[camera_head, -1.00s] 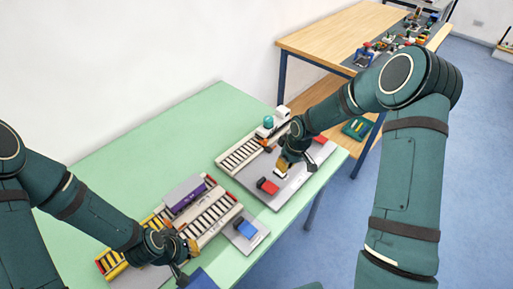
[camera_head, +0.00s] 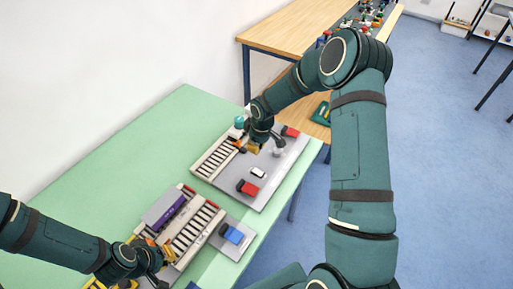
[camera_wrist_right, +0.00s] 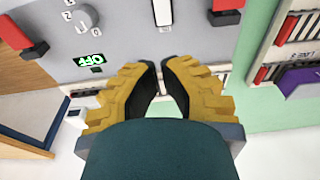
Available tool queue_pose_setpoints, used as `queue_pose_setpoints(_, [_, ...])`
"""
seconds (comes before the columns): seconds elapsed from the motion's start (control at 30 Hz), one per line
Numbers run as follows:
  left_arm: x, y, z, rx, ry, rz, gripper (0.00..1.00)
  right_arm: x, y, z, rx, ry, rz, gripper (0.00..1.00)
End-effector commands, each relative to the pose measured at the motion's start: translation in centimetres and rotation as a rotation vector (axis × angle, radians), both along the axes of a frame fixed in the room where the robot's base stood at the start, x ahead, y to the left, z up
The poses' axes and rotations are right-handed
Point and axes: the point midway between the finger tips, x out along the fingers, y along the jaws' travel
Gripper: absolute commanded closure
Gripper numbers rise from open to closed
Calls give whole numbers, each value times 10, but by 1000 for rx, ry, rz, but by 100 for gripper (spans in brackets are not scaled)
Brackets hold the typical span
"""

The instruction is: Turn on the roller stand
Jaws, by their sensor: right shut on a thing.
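A grey panel (camera_head: 268,188) with a row of rollers (camera_head: 213,160) along its left side lies on the green table; I take it as the roller stand. In the right wrist view the panel shows a grey dial (camera_wrist_right: 80,17), a green display reading OFF (camera_wrist_right: 88,60), a white rocker-like part (camera_wrist_right: 162,12) and red parts (camera_wrist_right: 228,12). My right gripper (camera_head: 252,147) is low at the panel's roller side.
The nearer roller unit (camera_head: 188,245) carries a purple block (camera_head: 170,212). A grey plate with a blue block (camera_head: 231,235) lies beside it. The green table (camera_head: 130,150) is clear at the back left. A wooden table (camera_head: 285,30) with small items stands behind.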

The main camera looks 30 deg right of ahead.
Motion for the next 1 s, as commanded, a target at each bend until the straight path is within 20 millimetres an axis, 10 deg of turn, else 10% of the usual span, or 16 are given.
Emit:
queue_pose_setpoints(0.5, [0,0,2,0,0,0,100,10,7,-94,2,3,-1,100])
queue_pose_setpoints(1.0, [0,0,3,-1,0,0,100,13,8,-111,2,0,-1,100])
